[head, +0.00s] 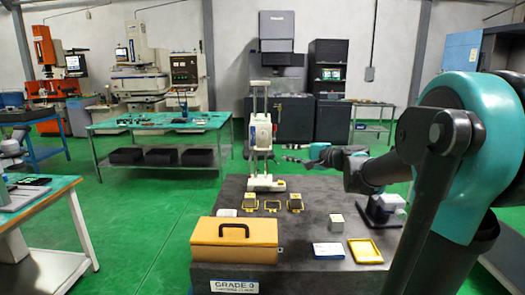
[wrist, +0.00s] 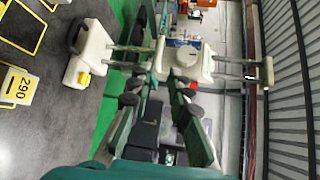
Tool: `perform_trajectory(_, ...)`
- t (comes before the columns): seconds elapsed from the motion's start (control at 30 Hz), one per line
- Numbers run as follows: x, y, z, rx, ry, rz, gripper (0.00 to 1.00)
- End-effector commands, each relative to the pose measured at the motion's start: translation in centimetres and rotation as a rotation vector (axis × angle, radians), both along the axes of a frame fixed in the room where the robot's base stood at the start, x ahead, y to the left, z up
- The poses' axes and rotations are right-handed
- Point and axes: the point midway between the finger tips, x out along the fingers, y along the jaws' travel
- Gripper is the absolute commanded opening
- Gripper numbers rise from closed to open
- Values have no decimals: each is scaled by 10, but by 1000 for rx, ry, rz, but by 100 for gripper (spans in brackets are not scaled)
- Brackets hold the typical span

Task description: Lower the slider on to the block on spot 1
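A white height gauge with twin upright rods stands at the far edge of the dark granite table. Its slider (head: 261,133) is a white body partway up the rods; it also shows in the wrist view (wrist: 187,61). Its base (head: 265,183) has a yellow part. Blocks in yellow frames sit at the left (head: 250,200) and right (head: 295,201), with an empty-looking frame (head: 272,206) between. Spot numbers are not readable. My gripper (head: 288,152) is open beside the rods, right of and below the slider, apparently empty.
On the granite table (head: 210,208) are a yellow-brown case (head: 234,247), a white-topped block (head: 337,222), a blue-white card (head: 328,251) and a yellow tray (head: 365,251). A dark stand (head: 381,211) is at the right. A green-topped bench (head: 150,124) stands behind.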

Motion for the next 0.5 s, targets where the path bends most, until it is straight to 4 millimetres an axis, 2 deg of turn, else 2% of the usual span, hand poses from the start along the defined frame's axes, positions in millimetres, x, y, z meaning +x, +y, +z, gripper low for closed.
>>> perform_trajectory(0.5,70,74,-17,0,1,3,19)
